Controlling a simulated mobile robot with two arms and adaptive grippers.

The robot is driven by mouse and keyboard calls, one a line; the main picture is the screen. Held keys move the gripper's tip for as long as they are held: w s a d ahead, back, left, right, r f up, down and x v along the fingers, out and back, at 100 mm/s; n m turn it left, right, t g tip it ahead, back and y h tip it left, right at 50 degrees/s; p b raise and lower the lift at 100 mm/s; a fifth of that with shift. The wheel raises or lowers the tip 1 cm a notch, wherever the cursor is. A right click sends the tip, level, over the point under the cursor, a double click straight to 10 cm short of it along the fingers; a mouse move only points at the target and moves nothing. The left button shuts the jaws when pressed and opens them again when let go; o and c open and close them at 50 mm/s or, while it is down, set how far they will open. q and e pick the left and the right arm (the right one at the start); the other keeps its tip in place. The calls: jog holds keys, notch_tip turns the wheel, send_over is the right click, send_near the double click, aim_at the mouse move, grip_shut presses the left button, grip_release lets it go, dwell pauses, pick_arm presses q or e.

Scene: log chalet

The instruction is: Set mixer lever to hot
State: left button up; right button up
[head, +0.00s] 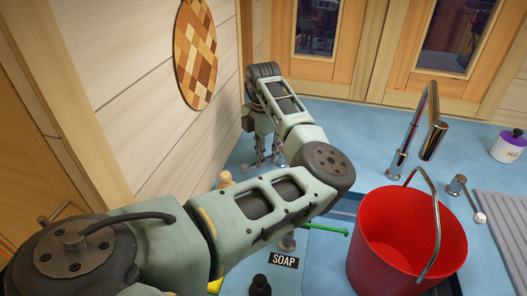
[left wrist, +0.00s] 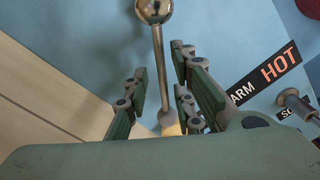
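The mixer lever is a thin metal rod (left wrist: 159,70) with a shiny ball end, seen in the left wrist view. A dark strip (left wrist: 262,78) with "ARM" in white and "HOT" in orange lies to its right on the blue surface. My left gripper (left wrist: 165,95) is open, its fingers on either side of the rod with gaps showing. In the head view my left gripper (head: 268,162) points down by the wall, and a small ball (head: 244,167) shows beside it. My arm hides most of the label area there. My right gripper is out of view.
A red bucket (head: 400,245) with a metal handle stands at the right, in front of a tall faucet (head: 398,160). A SOAP label (head: 283,260) and dark knob (head: 260,285) are at the front. A white jar (head: 508,146) stands far right. The wooden wall (head: 140,90) is close on the left.

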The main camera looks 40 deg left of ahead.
pick_arm(q)
grip_shut()
jog(key=shift+r, duration=0.1)
dwell(0.5)
